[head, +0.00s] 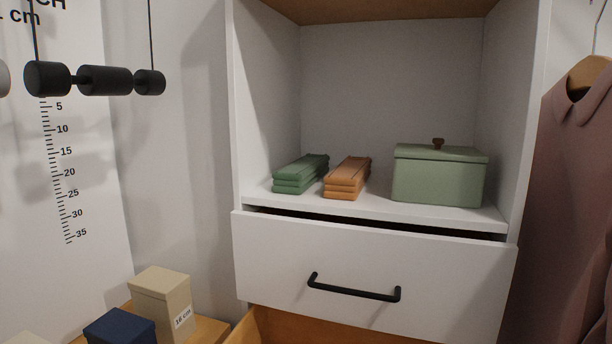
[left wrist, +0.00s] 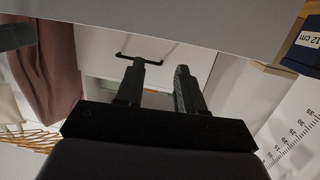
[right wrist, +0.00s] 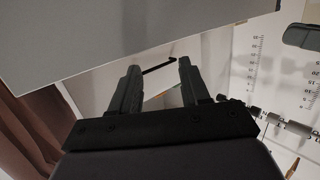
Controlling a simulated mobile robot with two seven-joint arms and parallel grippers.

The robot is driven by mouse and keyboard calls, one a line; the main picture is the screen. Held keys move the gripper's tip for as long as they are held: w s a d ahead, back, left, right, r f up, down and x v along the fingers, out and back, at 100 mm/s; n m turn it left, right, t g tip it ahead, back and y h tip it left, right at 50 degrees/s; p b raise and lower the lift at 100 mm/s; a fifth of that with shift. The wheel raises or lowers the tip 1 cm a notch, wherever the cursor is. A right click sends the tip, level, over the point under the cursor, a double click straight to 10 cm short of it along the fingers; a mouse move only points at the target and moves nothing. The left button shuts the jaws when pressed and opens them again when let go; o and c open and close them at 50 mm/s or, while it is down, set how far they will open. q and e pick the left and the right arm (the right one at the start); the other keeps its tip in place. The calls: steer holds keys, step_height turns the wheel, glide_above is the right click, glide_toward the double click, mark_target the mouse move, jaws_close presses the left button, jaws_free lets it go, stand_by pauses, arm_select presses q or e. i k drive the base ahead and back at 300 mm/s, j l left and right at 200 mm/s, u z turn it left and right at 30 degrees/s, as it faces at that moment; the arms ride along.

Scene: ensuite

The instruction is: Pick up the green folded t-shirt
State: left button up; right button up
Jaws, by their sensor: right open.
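The green folded t-shirt (head: 301,174) lies as a neat stack at the left of the white cabinet shelf (head: 375,207), in the head view. Neither gripper shows in the head view. In the left wrist view my left gripper (left wrist: 160,67) has its two fingers apart, with nothing seen between them. In the right wrist view my right gripper (right wrist: 158,66) is open and empty. I cannot make out the green t-shirt clearly in either wrist view.
An orange folded t-shirt (head: 347,178) lies just right of the green one. A green lidded box (head: 439,176) stands further right. Below, a white drawer (head: 376,265) with a black handle is slightly open. A mauve garment (head: 570,190) hangs at right; black cylinders (head: 104,80) hang at left.

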mark_target(293, 178)
steer(key=k+l+z, duration=0.2)
steer(key=z, duration=0.3)
steer(key=l+z, duration=0.15)
steer(key=z, duration=0.15)
steer(key=l+z, duration=0.15)
steer(key=z, duration=0.15)
